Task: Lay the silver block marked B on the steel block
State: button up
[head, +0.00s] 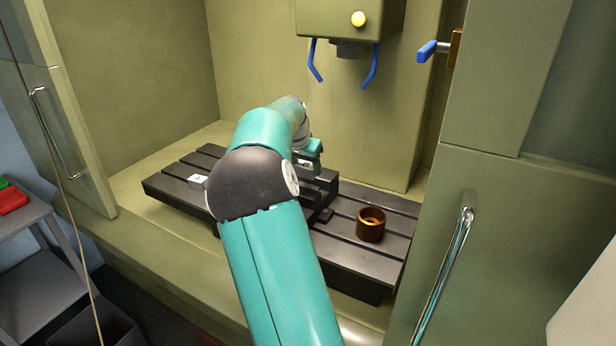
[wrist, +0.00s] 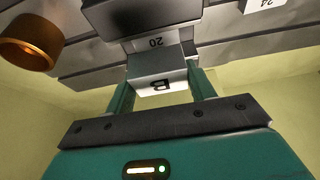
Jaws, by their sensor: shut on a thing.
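The silver block marked B (wrist: 160,84) is between the two fingers of my gripper (wrist: 159,70) in the wrist view, its letter upside down there. My gripper is shut on it. Just beyond it in that view is a grey metal block marked 20 (wrist: 157,42); I cannot tell whether the two touch. Another light block, marked 24 (wrist: 262,4), shows at the top right edge. In the head view a light block (head: 198,182) lies on the slotted table left of my arm. My gripper (head: 312,157) is over the table's middle there, its held block mostly hidden.
A dark vise-like fixture (head: 322,188) stands on the slotted table (head: 345,262) close to my gripper. A bronze ring (head: 370,226) stands on the table's right part. A machine head with blue nozzles (head: 348,22) hangs above. Cabinet doors flank the opening.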

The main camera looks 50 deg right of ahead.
aim_at(308, 176)
jog(key=shift+s+a+x, duration=0.1)
jog(key=shift+x, duration=0.95)
jog(key=shift+s+a+x, duration=0.1)
jog(key=shift+a+x, duration=0.05)
jog(key=shift+x, duration=0.9)
jog(key=shift+w+f, duration=0.1)
jog(key=shift+f, duration=0.05)
jog(key=o, duration=1.1)
jog(key=shift+f, duration=0.15)
jog(key=v, duration=1.2)
jog(key=s+a+r+n+t+y, duration=0.15)
jog(key=s+a+n, duration=0.3)
jog(key=a, duration=0.75)
jog(key=s+a+r+n+t+y, duration=0.1)
jog(key=s+a+n+t+y, duration=0.3)
jog(key=a, duration=0.9)
jog(key=s+a+f+n, duration=0.1)
jog(key=s+a+n, duration=0.1)
jog(key=s+a, duration=0.3)
jog(key=s+a+f+n+h, duration=0.1)
jog(key=s+a+f+n, duration=0.1)
jog(key=s+a, duration=0.3)
jog(key=s+a+f+n+g, duration=0.1)
jog(key=s+a+f+n, duration=0.1)
jog(key=s+a, duration=0.3)
jog(key=shift+a+f, duration=0.1)
jog(key=shift+a, duration=0.35)
